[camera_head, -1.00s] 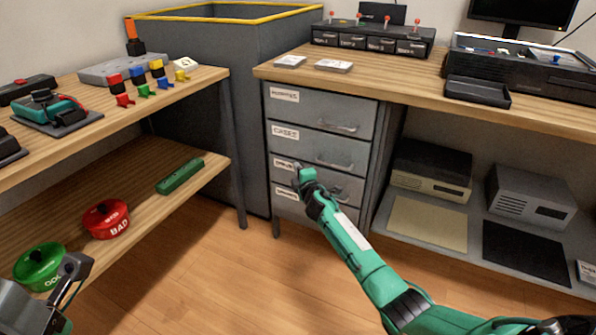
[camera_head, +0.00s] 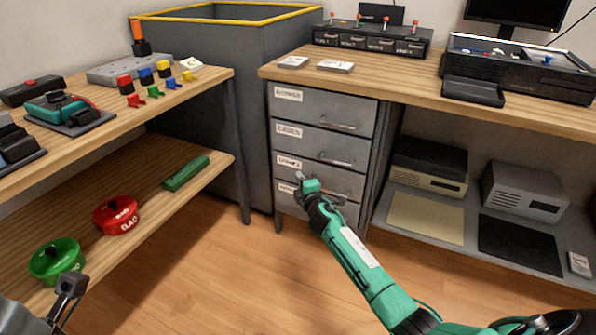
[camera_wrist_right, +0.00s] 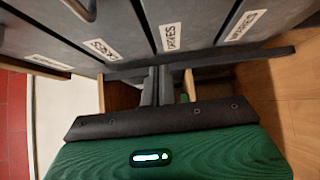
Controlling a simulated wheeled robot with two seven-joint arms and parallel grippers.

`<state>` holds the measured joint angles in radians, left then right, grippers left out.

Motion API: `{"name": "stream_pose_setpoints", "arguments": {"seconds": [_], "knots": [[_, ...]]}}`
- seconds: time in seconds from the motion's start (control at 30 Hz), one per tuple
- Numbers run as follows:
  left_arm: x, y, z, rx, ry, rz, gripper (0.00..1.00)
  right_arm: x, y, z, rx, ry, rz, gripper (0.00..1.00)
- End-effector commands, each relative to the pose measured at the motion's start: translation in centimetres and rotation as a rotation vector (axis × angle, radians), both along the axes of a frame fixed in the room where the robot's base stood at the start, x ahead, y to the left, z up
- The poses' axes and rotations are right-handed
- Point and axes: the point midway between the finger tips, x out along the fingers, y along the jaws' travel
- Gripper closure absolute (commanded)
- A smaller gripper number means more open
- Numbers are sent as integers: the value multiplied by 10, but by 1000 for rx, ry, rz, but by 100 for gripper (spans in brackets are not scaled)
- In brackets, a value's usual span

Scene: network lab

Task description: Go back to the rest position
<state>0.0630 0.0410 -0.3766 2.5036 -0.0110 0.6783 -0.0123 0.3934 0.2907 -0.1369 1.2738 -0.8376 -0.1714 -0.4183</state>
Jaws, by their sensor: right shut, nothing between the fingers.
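My right arm reaches toward the grey drawer cabinet (camera_head: 322,116). My right gripper (camera_head: 300,177) is in front of its lower drawers, near the third and fourth labels. In the right wrist view the fingers (camera_wrist_right: 162,84) are together with nothing between them, close to the labelled drawer fronts (camera_wrist_right: 170,32). I cannot tell whether they touch the cabinet. The drawers look closed. Part of my left gripper (camera_head: 70,285) shows at the lower left, in front of the lower shelf; its jaw state is unclear.
The left bench's lower shelf (camera_head: 120,185) holds a green pot (camera_head: 57,262), a red pot (camera_head: 117,215) and a green bar (camera_head: 186,173). The right worktop (camera_head: 415,75) carries trays and devices, with equipment boxes below. Wooden floor (camera_head: 215,270) between them is clear.

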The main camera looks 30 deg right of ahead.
Motion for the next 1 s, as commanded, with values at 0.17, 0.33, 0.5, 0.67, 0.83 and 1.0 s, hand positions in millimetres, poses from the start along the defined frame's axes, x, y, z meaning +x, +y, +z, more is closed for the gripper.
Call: {"name": "stream_pose_setpoints", "arguments": {"seconds": [0.17,0.33,0.5,0.67,0.83,1.0], "knots": [[3,7,-6,4,40,28,0,-29,4,1,0,2,1,100],[1,11,-8,3,50,37,0,-48,6,0,1,2,1,100],[1,12,-9,6,54,41,0,-57,8,0,1,2,1,100],[1,13,-11,4,58,44,0,-59,8,0,2,0,2,100],[2,13,-10,4,67,45,0,-70,43,18,83,-50,93,100],[4,13,-10,7,91,48,0,-115,129,79,323,-198,351,100]]}}
